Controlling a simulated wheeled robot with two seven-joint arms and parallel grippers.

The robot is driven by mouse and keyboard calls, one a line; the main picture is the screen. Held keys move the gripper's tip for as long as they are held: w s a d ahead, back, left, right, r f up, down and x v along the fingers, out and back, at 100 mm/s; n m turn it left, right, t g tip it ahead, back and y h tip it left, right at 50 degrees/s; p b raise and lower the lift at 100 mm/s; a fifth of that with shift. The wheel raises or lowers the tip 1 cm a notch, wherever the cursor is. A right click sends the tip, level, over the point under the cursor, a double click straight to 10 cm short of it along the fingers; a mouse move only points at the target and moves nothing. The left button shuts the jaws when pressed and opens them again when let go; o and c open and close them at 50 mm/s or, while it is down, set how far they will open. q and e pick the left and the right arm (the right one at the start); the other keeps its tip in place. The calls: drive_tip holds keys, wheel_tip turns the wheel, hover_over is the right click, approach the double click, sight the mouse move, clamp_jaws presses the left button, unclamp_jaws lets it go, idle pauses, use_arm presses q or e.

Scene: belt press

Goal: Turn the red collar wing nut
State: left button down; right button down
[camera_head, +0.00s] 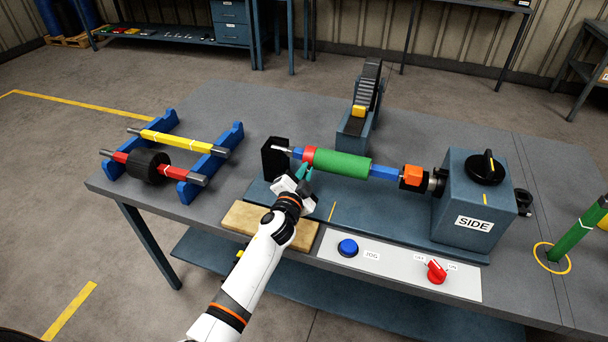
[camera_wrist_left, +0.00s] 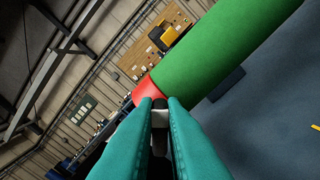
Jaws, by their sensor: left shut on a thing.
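The red collar (camera_head: 309,155) sits at the left end of the green roller (camera_head: 342,164) on the belt press. It also shows in the left wrist view (camera_wrist_left: 146,91), just past my fingertips. My left gripper (camera_head: 304,172) reaches up to the front of the collar. Its teal fingers (camera_wrist_left: 160,104) are shut on a small pale and dark piece, the wing nut (camera_wrist_left: 160,118), just below the collar. The fingers hide most of the wing nut, so its angle cannot be told. My right gripper is not in view.
A black end support (camera_head: 275,157) stands left of the collar, and the blue SIDE housing (camera_head: 473,206) stands right. A blue JOG button (camera_head: 348,247) and red switch (camera_head: 437,270) are in front. Blue racks (camera_head: 212,160) hold yellow and red rollers at the left. A tan board (camera_head: 240,217) lies under my arm.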

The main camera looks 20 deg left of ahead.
use_arm(q)
drive_tip(key=shift+d+f+m+b, duration=0.15)
drive_tip(key=shift+m+b, duration=0.35)
drive_tip(key=shift+m, duration=1.65)
drive_tip(key=shift+f+m+b, duration=0.2)
drive_tip(key=shift+m+b, duration=0.3)
drive_tip(key=shift+m, duration=1.65)
drive_tip(key=c, duration=1.5)
unclamp_jaws()
drive_tip(key=s, duration=1.2)
drive_tip(key=shift+f, duration=0.1)
